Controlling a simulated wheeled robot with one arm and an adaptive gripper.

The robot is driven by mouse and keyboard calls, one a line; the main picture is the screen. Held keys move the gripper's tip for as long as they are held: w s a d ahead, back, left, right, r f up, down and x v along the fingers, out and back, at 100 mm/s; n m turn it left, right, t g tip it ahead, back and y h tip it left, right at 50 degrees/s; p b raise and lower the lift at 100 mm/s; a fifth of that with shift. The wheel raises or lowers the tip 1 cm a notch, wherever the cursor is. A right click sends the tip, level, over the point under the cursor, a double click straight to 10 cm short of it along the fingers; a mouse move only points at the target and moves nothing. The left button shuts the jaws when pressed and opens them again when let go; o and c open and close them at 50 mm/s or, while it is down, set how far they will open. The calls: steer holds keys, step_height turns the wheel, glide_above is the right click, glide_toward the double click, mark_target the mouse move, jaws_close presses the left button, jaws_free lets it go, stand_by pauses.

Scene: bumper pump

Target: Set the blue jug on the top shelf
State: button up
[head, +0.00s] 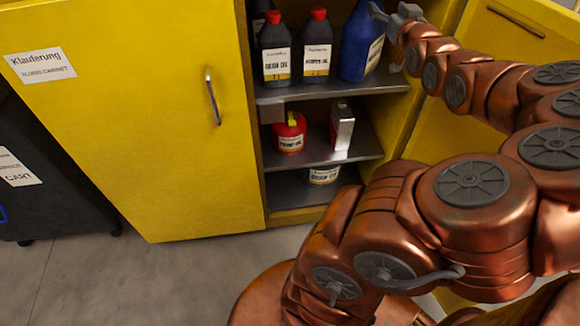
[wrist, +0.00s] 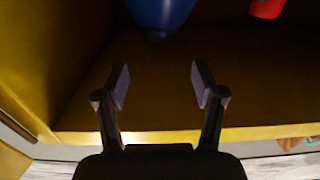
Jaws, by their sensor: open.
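The blue jug (head: 358,46) stands on the top shelf (head: 335,88) of the open yellow cabinet, at the right end and leaning slightly in the picture. Its white and yellow label faces right. My gripper (head: 388,28) is beside its upper right side. In the wrist view, my gripper (wrist: 161,85) has its two fingers spread with nothing between them. The rounded blue part of the jug (wrist: 160,14) lies beyond the fingertips, with a gap. The jug's top is cut off in both views.
Two dark red-capped bottles (head: 276,52) (head: 317,50) stand left of the jug.

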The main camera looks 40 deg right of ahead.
steer(key=w+a+f+n+g+y, duration=0.1)
steer(key=w+a+f+y, duration=0.15)
steer(key=w+a, duration=0.2)
steer(key=w+a+f+n+g+y, duration=0.1)
steer(key=w+a+f+y, duration=0.1)
steer(key=w+a+f, duration=0.3)
steer(key=s+a+f+n+g+y, duration=0.1)
steer(key=a+f+n+g+y, duration=0.35)
steer(key=a, duration=1.25)
steer(key=s+a+f+m+g, duration=0.1)
steer(key=s+a+f+g, duration=0.25)
steer(key=s+a, duration=0.2)
steer(key=s+a+f+g, duration=0.2)
steer(key=s+a+f, duration=0.2)
steer(key=a, duration=0.3)
steer(key=s+a+g, duration=0.3)
steer(key=s+a, duration=0.2)
steer(key=s, duration=0.3)
steer(key=s+a+n+g, duration=0.1)
steer(key=s+a+g, duration=0.2)
steer(key=s+a, duration=0.3)
steer(key=shift+s+r+y, duration=0.2)
steer(key=shift+s+y, duration=0.2)
steer(key=shift+s, duration=0.8)
step_height(320, 180, up, 16)
steer(key=w+t+p, duration=0.1)
steer(key=p, duration=1.3)
steer(key=shift+f, duration=0.2)
steer(key=shift+c, duration=0.3)
